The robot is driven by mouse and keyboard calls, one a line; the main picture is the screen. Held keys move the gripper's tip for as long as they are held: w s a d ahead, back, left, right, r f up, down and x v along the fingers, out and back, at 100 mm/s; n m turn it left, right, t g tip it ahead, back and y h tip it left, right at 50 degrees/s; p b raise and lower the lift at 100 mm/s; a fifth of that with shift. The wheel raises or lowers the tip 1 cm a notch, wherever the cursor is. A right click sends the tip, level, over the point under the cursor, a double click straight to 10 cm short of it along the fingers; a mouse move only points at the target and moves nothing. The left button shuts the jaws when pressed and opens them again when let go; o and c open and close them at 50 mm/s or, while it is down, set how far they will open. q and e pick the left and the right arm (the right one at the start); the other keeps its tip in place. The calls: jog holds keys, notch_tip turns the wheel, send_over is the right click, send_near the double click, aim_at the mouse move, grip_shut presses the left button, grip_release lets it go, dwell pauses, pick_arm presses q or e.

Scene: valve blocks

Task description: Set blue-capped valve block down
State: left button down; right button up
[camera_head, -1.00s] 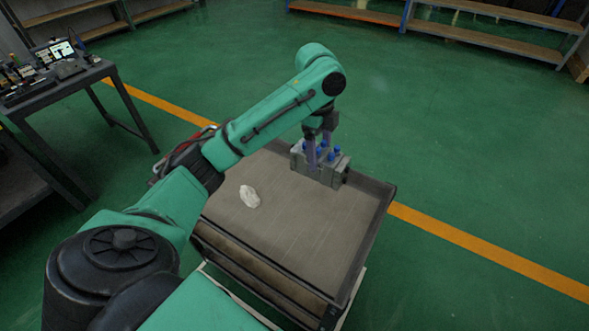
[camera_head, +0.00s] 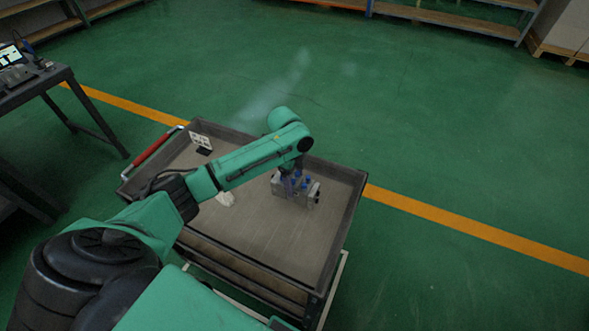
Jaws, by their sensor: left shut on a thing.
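The valve block (camera_head: 297,189) is a grey metal block with blue caps on top. It is over the right part of the cart's tray, near the far side. My left gripper (camera_head: 294,180) reaches down from above and is shut on the block. The fingers show only partly against the block. The block looks low at the tray surface, but I cannot tell if its underside touches. My right gripper is not in view.
The cart (camera_head: 270,241) has a raised rim and a red handle (camera_head: 152,153) at left. A dark table (camera_head: 38,83) stands at left. The tray's front is clear.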

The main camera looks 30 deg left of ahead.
aim_at(295, 190)
pick_arm(q)
notch_tip(295, 190, down, 4)
jog(key=shift+w+r, duration=0.1)
jog(key=shift+r, duration=0.05)
grip_release()
jog(key=shift+s, duration=0.2)
jog(key=r, duration=0.4)
jog(key=a+r, duration=0.1)
jog(key=r, duration=0.7)
jog(key=shift+a+b, duration=0.2)
jog(key=shift+b, duration=0.15)
jog(key=shift+s+f, duration=0.1)
